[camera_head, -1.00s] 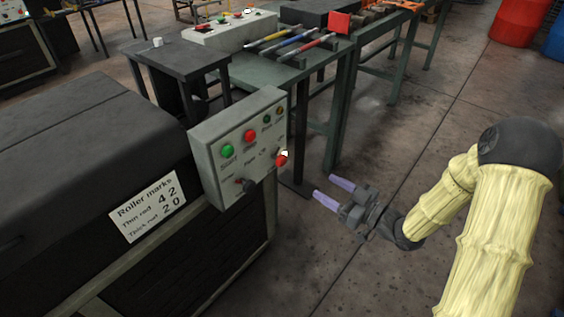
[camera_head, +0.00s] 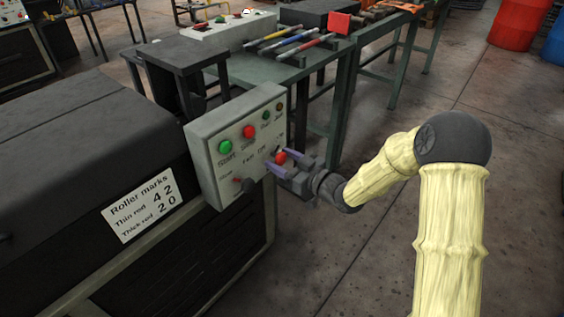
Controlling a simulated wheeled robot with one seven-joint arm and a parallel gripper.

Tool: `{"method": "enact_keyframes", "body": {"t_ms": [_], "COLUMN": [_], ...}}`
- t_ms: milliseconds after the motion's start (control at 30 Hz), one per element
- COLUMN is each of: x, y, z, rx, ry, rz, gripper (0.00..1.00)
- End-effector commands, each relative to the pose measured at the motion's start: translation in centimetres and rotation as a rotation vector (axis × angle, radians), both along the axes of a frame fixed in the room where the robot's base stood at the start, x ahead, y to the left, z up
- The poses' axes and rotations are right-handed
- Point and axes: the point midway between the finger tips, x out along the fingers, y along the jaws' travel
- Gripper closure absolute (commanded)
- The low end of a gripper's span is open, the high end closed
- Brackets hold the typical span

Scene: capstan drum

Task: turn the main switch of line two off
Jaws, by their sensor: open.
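A grey control box (camera_head: 206,172) is fixed to the end of the dark machine. Its face carries a green Start button (camera_head: 225,147), a red button (camera_head: 249,132), two small lamps above right, a dark knob (camera_head: 248,185) low down, and a red switch handle (camera_head: 281,157) at the lower right, beside lettering that seems to read Off. My gripper (camera_head: 271,161) is open, its two purple fingers pointing at the box face around the red handle. Whether the fingers touch the handle or the panel, I cannot tell. The lettering is partly too small to read.
The dark machine (camera_head: 70,150) with a Roller marks label (camera_head: 144,205) fills the left. A green bench (camera_head: 262,72) with coloured-handled tools stands behind the box. Red (camera_head: 513,24) and blue barrels are far right. The floor at right is clear.

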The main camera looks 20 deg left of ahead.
Motion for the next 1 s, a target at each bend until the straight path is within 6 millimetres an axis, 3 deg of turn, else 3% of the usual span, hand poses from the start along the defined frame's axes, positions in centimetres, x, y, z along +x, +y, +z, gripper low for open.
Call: {"method": "enact_keyframes", "body": {"t_ms": [333,500,567,1000], "x": [0.18,0.25,0.24,0.17], "y": [0.43,0.26,0.22,0.17], "z": [0.02,0.01,0.0,-0.27], "rx": [0.0,0.0,-0.001,-0.023], "ry": [0.0,0.0,0.001,-0.047], "rz": [0.0,-0.003,-0.003,-0.001], "gripper": [0.47,0.8,0.89,0.88]}}
